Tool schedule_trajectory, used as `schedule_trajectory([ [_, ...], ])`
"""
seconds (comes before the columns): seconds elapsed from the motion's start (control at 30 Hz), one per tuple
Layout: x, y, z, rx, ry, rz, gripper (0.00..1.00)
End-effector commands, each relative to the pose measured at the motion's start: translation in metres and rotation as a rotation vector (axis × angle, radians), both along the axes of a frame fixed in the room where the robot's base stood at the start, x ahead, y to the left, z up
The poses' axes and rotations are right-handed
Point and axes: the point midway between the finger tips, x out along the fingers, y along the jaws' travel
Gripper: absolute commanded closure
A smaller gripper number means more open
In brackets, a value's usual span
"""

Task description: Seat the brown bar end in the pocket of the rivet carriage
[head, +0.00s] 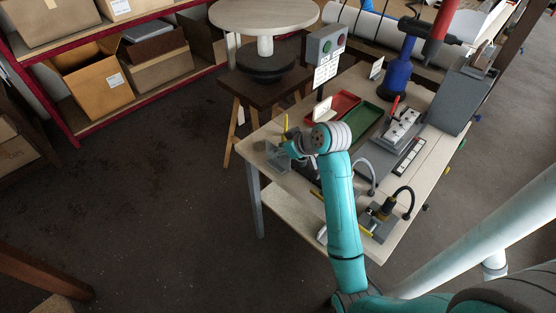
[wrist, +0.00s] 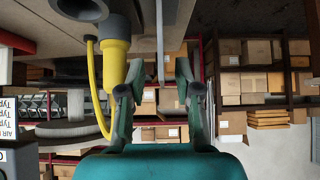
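My gripper (head: 292,149) is at the left end of the workbench, over a grey fixture (head: 276,158). In the wrist view my gripper (wrist: 154,78) has its two fingers spread, with nothing seen held between them. A yellow cylinder with a dark grey collar (wrist: 116,58) shows close beside the left finger. I cannot make out the brown bar in either view; my arm hides part of the bench. A grey device with a light, studded top (head: 402,127) stands right of the arm; I cannot tell whether it is the rivet carriage.
A red tray (head: 345,104) and a green tray (head: 362,121) lie behind the arm. A blue-and-red tool (head: 398,75) and a grey bin (head: 461,98) are at the back right. Bent black and grey hoses rise right of my arm.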

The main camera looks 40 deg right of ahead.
Motion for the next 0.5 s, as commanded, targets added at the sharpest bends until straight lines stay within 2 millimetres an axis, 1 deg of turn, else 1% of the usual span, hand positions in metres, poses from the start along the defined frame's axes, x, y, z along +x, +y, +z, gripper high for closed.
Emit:
schedule_trajectory([
  [0.1,0.014,0.003,-0.012,0.001,0.002,0.003,0.67],
  [0.2,0.022,0.002,-0.020,0.000,0.002,0.001,0.67],
  [0.33,0.027,0.003,-0.025,-0.001,0.000,0.001,0.67],
  [0.5,0.028,0.002,-0.026,-0.001,0.000,0.001,0.67],
])
